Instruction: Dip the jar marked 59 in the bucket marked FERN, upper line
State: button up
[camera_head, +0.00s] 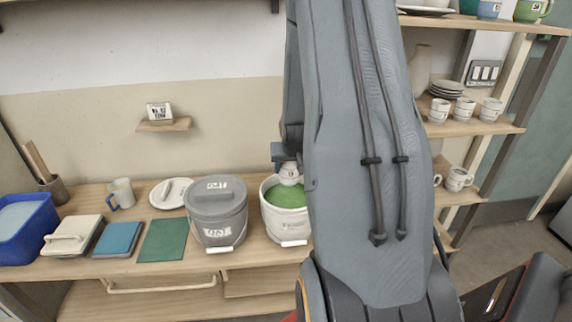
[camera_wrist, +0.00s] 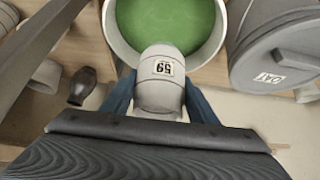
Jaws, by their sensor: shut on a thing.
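The pale grey jar marked 59 (camera_wrist: 160,92) is held between the blue fingers of my gripper (camera_wrist: 161,101) in the wrist view; its label appears upside down there. In the head view the jar (camera_head: 290,172) shows small, above the green glaze and partly hidden by my arm. A white bucket (camera_head: 284,221) with an open top holds green glaze (camera_head: 287,195). The bucket also shows in the wrist view (camera_wrist: 109,32), beyond the jar. I cannot read a name on this bucket. I cannot tell whether the jar touches the glaze.
A grey lidded bucket marked OAT (camera_head: 217,207) stands close to the left of the green one. Left of it are a loose white lid (camera_head: 171,194), green and blue tiles (camera_head: 118,239), a mug (camera_head: 121,192) and a blue tub (camera_head: 27,231). Shelves with cups (camera_head: 460,127) stand right.

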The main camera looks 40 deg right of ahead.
aim_at(290, 181)
notch_tip(290, 181, down, 3)
jog(key=shift+d+r+b, duration=0.15)
jog(key=shift+b, duration=0.55)
jog(key=shift+s+r, duration=0.1)
jog(key=shift+r, duration=0.05)
jog(key=shift+f+b, duration=1.1)
jog(key=shift+f, duration=1.15)
notch_tip(290, 181, down, 8)
jog(key=b, duration=0.5)
jog(key=shift+f, duration=0.25)
dwell(0.9)
jog(key=shift+r+p, duration=3.3)
jog(key=shift+r, duration=1.35)
